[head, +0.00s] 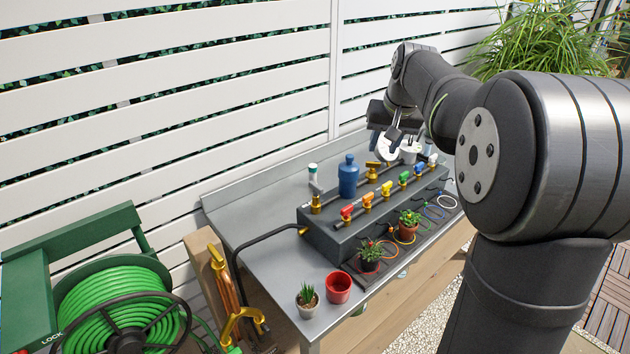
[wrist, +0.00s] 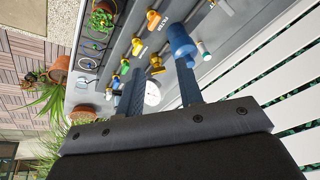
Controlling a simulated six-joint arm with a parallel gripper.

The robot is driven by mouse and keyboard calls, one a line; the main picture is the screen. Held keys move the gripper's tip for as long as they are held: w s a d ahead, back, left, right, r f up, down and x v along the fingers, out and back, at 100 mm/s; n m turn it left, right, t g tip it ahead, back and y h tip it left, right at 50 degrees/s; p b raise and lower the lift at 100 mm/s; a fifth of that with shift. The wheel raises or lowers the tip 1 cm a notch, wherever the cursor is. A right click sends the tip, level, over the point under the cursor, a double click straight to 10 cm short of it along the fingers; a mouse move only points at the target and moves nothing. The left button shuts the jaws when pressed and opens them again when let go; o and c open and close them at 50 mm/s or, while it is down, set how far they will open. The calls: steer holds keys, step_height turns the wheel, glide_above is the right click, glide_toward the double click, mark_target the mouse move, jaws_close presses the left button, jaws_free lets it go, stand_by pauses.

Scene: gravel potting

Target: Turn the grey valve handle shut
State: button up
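The grey valve handle (head: 433,158) appears small and pale at the far right end of the row of coloured valves on the dark manifold box (head: 335,233). I cannot make out which way it points. In the wrist view I cannot pick it out; the left finger covers part of that end of the row. My gripper (head: 394,136) hangs above the back right of the bench, near the far end of the manifold. Its two fingers stand wide apart with nothing between them in the wrist view (wrist: 160,72). It is not touching any handle that I can see.
Red (head: 347,211), yellow, green and blue (head: 420,165) handles line the box. A blue bottle (head: 348,178), a brass valve (head: 373,170) and a white dial (wrist: 152,92) stand behind them. Potted plants (head: 370,256) and a red pot (head: 338,288) are in front. A fence (head: 250,100) rises behind.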

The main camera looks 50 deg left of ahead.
steer(key=s+a+r+n+g+y, duration=0.1)
steer(key=s+a+n, duration=0.6)
steer(key=s+n, duration=0.1)
glide_toward(313, 183)
steer(key=x, duration=0.8)
steer(key=shift+f, duration=0.25)
steer(key=shift+c, duration=0.2)
jaws_close()
